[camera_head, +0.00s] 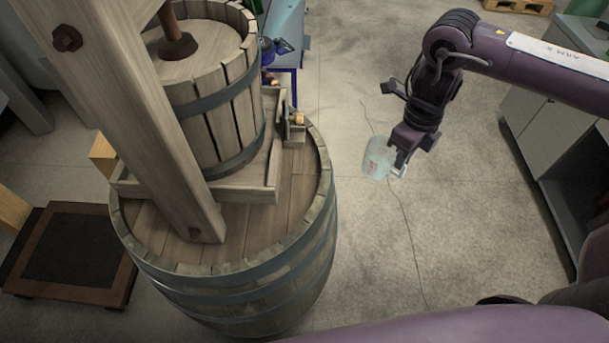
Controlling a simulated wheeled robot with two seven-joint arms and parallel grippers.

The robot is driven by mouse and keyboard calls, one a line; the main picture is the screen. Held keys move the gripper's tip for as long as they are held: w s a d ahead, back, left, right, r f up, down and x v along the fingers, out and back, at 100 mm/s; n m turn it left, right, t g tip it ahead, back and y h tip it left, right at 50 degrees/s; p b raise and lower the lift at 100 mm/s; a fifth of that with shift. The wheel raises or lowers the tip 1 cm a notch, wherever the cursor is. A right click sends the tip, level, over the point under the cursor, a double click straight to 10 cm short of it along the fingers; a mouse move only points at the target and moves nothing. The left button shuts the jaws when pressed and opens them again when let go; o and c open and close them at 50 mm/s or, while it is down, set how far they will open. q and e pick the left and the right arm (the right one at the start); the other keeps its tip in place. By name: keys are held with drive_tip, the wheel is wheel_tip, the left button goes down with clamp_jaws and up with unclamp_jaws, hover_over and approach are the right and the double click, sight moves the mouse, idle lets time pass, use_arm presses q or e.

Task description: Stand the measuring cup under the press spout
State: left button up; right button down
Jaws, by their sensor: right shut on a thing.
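The measuring cup (376,158) is clear with reddish markings. My right gripper (398,170) is shut on it and holds it in the air over the open floor, to the right of the barrel. The cup looks slightly tilted. The wooden press (215,125) stands on top of a large upright barrel (290,255). The press spout (297,119) appears to be the small wooden piece at the right side of the press base, near the barrel's edge. The cup is apart from the spout and the barrel top. My left gripper is not in view.
A thick slanted wooden beam (140,110) stands in front of the press. A blue table (283,22) is behind it. A dark-topped low platform (75,245) lies at left. Grey cabinets (545,150) stand at right. The floor between barrel and cabinets is clear except for thin dark lines.

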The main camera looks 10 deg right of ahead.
drive_tip(key=w+a+f+p, duration=0.1)
drive_tip(key=a, duration=0.4)
drive_tip(key=w+a+f+p, duration=0.1)
drive_tip(key=w+a, duration=0.1)
drive_tip(key=a, duration=0.4)
drive_tip(key=w+a+f+p, duration=0.1)
drive_tip(key=w+a, duration=0.1)
drive_tip(key=a, duration=0.4)
drive_tip(key=shift+f, duration=0.25)
drive_tip(key=shift+a, duration=0.1)
drive_tip(key=shift+f, duration=0.15)
drive_tip(key=c, duration=1.5)
unclamp_jaws()
drive_tip(key=shift+c, duration=0.2)
